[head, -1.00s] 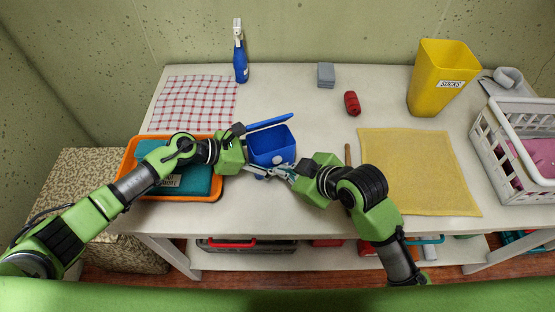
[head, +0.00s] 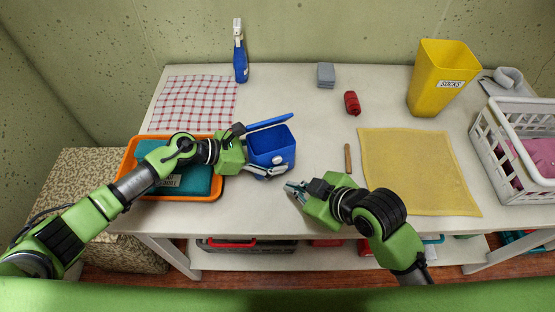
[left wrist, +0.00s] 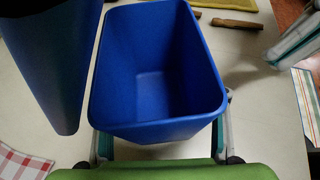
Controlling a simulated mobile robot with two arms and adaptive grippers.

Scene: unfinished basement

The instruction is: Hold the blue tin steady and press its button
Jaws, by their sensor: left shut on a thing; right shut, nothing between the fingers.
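The blue tin (head: 270,147) stands on the table with its lid (head: 270,122) raised at the back. In the left wrist view the open tin (left wrist: 155,70) is empty inside, and the lid (left wrist: 50,60) shows at the left. My left gripper (head: 262,170) is shut on the tin, with its fingers along the tin's sides. My right gripper (head: 293,187) is shut and empty, apart from the tin, to its right and nearer the table's front edge. The button is too small to make out clearly.
An orange tray (head: 128,163) with a teal folded cloth (head: 192,184) lies left of the tin. A yellow cloth (head: 415,170), a small wooden stick (head: 348,158), a red roll (head: 352,103), a grey block (head: 326,75) and a yellow socks bin (head: 440,80) are to the right.

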